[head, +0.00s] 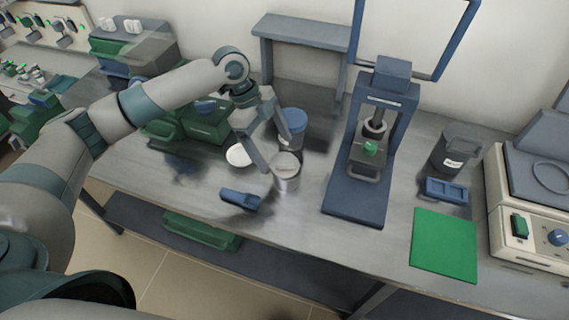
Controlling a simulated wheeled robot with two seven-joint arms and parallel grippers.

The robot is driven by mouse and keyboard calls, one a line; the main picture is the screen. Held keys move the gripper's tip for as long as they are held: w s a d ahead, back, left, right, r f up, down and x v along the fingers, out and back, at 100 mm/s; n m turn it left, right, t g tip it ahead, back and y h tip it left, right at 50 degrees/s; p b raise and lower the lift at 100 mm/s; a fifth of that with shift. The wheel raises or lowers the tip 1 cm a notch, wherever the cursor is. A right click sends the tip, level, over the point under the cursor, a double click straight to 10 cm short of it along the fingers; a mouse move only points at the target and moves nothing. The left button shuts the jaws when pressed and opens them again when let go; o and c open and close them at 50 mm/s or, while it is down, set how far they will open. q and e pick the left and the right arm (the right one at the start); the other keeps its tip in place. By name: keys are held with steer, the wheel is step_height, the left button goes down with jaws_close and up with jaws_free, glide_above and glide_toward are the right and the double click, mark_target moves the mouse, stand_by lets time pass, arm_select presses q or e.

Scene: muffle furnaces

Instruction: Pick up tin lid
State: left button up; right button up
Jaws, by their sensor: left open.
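A metal tin (288,184) stands upright on the grey bench, and a pale round top, which looks like its lid (287,168), shows on it. My left gripper (276,157) reaches down from the left with its fingers spread apart. Its fingertips are at the tin's upper left and back edge in the picture; I cannot tell whether they touch it. Nothing is seen held between them. A white round disc (238,156) lies left of the tin, partly behind a finger. My right gripper is not in view.
A blue-lidded container (292,122) stands just behind the tin. A dark blue scoop-like piece (240,200) lies at the bench's front edge. A blue press (356,195) stands to the right, then a green mat (443,245), a dark cup (455,150) and a furnace (530,225).

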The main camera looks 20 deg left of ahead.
mark_target(280, 162)
arm_select(q)
steer(key=p+x, duration=0.1)
steer(key=x, duration=0.2)
steer(key=shift+w+d, duration=0.1)
steer(key=shift+d+f, duration=0.15)
steer(key=shift+f, duration=0.45)
steer(key=c, duration=1.2)
steer(key=shift+r, duration=0.1)
steer(key=shift+c, duration=0.2)
